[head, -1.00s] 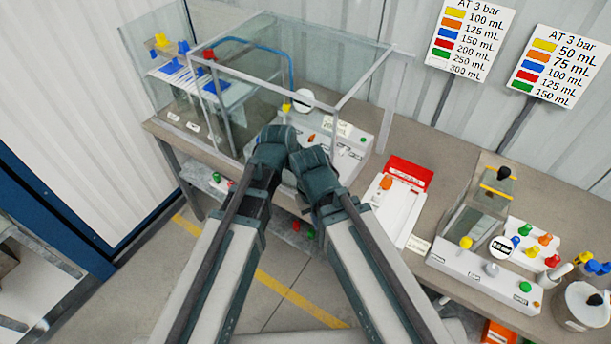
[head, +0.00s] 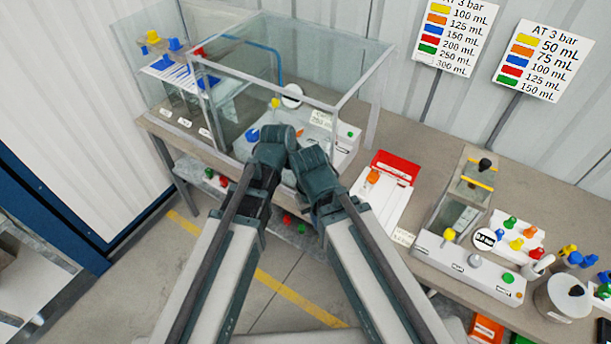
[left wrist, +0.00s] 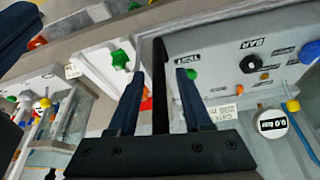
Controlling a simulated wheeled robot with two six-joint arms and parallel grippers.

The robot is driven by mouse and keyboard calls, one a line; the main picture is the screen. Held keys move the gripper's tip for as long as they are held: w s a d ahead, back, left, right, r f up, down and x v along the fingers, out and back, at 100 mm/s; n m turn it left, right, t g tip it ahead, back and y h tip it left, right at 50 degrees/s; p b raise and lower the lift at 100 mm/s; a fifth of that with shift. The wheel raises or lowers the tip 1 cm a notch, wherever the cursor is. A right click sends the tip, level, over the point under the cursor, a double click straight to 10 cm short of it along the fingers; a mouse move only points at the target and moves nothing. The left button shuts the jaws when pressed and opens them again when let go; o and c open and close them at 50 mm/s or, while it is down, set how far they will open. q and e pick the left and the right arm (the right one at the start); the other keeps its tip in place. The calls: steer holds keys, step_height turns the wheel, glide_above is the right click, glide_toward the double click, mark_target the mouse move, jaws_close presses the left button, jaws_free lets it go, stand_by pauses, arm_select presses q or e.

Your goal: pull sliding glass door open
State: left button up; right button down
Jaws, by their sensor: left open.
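The glass case (head: 275,50) with a thin grey frame stands on the bench in the head view. A clear glass panel (head: 142,70) shows at its left end; I cannot tell which pane is the sliding door. My left gripper (head: 272,152) is at the case's front, its fingers hidden there. In the left wrist view it (left wrist: 161,72) is open, with a dark upright bar (left wrist: 160,95) of the case between its fingers; contact is unclear. My right gripper (head: 312,168) is just beside it, fingers hidden.
Inside the case is a white panel (head: 345,140) with knobs. A shelf below holds small coloured parts. The floor in front is open.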

arm_select(q)
steer(key=p+v, duration=1.2)
steer(key=v, duration=0.2)
steer(key=shift+p, duration=0.4)
steer(key=shift+f, duration=0.1)
steer(key=s+a+f+n+g+y, duration=0.1)
steer(key=s+a+n+y, duration=0.1)
steer(key=a+n, duration=0.5)
steer(key=s+a+f+n+g+y, duration=0.1)
steer(key=s+a+n, duration=0.1)
steer(key=a, duration=0.8)
steer(key=s+d+f+m+b, duration=0.1)
steer(key=s+d+f+b, duration=0.2)
steer(key=d+f+b, duration=0.2)
steer(key=s+d+f+m+g+y+b, duration=0.1)
steer(key=d+f+b, duration=0.5)
steer(key=f+b, duration=0.6)
steer(key=shift+s+f+m+y+b, duration=0.15)
steer(key=shift+s+m+y+b, duration=0.15)
steer(key=shift+s+m+b, duration=0.5)
